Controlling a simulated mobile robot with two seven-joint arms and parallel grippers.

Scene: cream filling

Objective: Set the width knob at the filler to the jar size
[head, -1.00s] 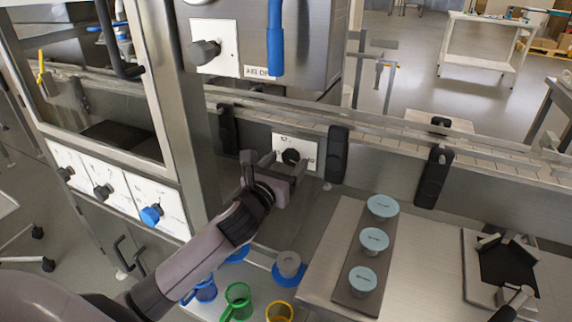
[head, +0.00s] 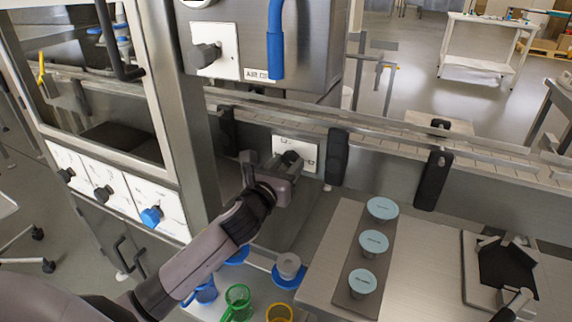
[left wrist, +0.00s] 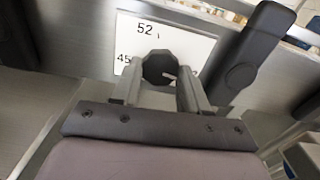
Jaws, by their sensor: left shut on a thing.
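The width knob is a black knob (head: 291,157) on a white plate (head: 307,144) on the front of the conveyor. In the left wrist view the knob (left wrist: 159,69) sits between my fingers, with a light pointer mark on its face at the lower right. The plate (left wrist: 190,45) there reads 52 and what looks like 45; other marks are hidden by the knob and fingers. My left gripper (head: 283,162) is shut on the knob, and it shows in the left wrist view (left wrist: 160,88). My right gripper (head: 520,299) shows only partly at the lower right.
Several jars with pale blue lids (head: 374,243) stand on a dark strip. Black brackets (head: 337,155) flank the plate. Coloured cups (head: 238,298) stand below my left arm. A black holder (head: 508,266) is at the right. Other knobs (head: 151,216) are on the left cabinet.

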